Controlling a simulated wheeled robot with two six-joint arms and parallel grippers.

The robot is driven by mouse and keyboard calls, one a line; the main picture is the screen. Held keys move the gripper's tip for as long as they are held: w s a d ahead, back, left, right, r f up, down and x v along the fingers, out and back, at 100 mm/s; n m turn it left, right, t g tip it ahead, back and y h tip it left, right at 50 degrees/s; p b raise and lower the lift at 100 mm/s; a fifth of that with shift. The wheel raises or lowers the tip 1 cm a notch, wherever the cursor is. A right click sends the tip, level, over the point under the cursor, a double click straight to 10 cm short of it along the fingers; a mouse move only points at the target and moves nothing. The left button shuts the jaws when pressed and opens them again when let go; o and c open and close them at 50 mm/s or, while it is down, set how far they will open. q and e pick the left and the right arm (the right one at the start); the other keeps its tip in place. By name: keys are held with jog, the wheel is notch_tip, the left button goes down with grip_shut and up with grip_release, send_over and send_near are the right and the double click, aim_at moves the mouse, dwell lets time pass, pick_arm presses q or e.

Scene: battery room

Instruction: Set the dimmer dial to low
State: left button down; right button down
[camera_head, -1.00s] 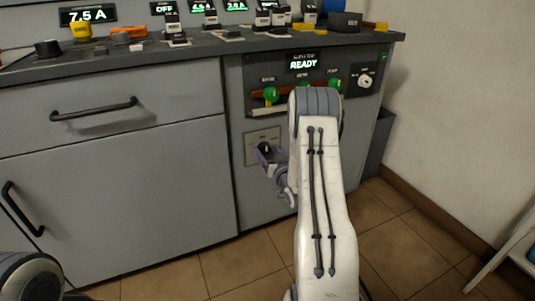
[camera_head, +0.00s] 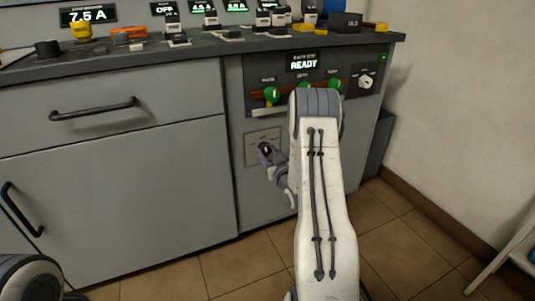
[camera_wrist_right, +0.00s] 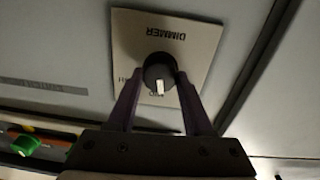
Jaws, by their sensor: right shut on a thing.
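The dimmer dial is a round black knob (camera_head: 265,148) on a square beige plate (camera_head: 250,152) low on the grey cabinet front. In the right wrist view the knob (camera_wrist_right: 159,73) has a white pointer mark aimed down in the picture, toward a partly hidden label that seems to read "MID". The plate (camera_wrist_right: 190,30) reads "DIMMER" upside down there, with an "H" label at the left. My right gripper (camera_wrist_right: 159,80) is shut on the knob, one purple finger on each side; it also shows in the head view (camera_head: 266,153). My left gripper is out of view.
Above the plate is a panel with several green knobs (camera_head: 271,94), a "READY" display (camera_head: 304,62) and a white knob (camera_head: 366,81). The counter (camera_head: 210,46) holds several small devices. Two black handles (camera_head: 93,109) stick out at the left.

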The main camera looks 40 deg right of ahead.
jog(key=n+b, duration=0.1)
jog(key=n, duration=0.3)
jog(key=shift+f+n, duration=0.15)
jog(key=shift+n, duration=0.15)
jog(key=shift+a+n+b, duration=0.1)
jog(key=shift+n+b, duration=0.75)
jog(key=shift+n, duration=1.45)
jog(key=shift+c, duration=1.5)
grip_release()
jog(key=shift+s+a, duration=0.1)
jog(key=shift+s, duration=0.45)
jog(key=p+v, duration=0.3)
jog(key=v, duration=0.6)
jog(key=shift+s+f, duration=0.15)
jog(key=shift+s, duration=0.1)
